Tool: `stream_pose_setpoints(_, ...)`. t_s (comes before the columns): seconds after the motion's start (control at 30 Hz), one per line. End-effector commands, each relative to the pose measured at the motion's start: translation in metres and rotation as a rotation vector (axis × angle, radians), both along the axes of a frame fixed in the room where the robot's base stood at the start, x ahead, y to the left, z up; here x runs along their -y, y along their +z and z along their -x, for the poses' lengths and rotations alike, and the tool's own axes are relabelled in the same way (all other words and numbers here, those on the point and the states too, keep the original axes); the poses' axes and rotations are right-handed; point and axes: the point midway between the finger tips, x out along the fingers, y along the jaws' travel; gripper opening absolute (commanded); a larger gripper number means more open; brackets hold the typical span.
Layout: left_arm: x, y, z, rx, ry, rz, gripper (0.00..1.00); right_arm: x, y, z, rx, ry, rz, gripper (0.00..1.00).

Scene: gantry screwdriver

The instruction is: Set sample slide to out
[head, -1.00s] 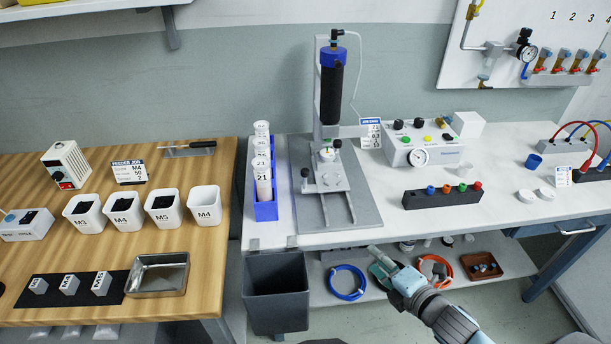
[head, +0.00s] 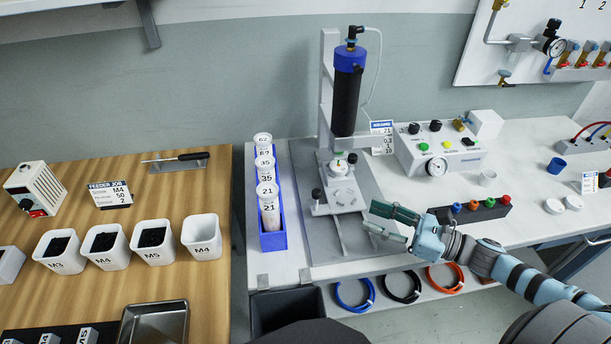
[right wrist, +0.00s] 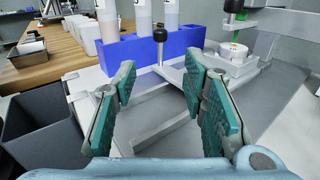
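The sample slide (head: 340,190) is a light grey carriage on the grey base plate of the dispensing stand, below the black cylinder (head: 346,105). My left gripper is not in view.
A blue rack (head: 273,239) of labelled tubes stands left of the stand. A control box with a gauge (head: 440,155) and a dark block with coloured caps (head: 470,212) are to the right. A dark bin (head: 288,308) hangs at the bench front.

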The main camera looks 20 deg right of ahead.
Motion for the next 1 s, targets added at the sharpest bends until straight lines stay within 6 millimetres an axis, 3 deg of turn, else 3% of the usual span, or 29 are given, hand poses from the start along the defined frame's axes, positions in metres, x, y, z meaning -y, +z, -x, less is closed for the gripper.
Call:
stream_pose_setpoints(0.17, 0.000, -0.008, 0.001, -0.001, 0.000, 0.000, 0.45, -0.006, -0.002, -0.006, 0.009, 0.010, 0.006, 0.39)
stream_pose_setpoints(0.37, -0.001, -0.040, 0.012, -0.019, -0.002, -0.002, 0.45, -0.036, -0.005, -0.043, 0.018, 0.006, 0.005, 0.39)
stream_pose_setpoints(0.7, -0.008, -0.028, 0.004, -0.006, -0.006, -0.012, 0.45, -0.084, 0.003, -0.102, 0.012, 0.004, -0.002, 0.39)
stream_pose_setpoints(1.0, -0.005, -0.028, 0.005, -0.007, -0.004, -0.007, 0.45, -0.092, 0.000, -0.112, 0.007, 0.005, 0.005, 0.39)
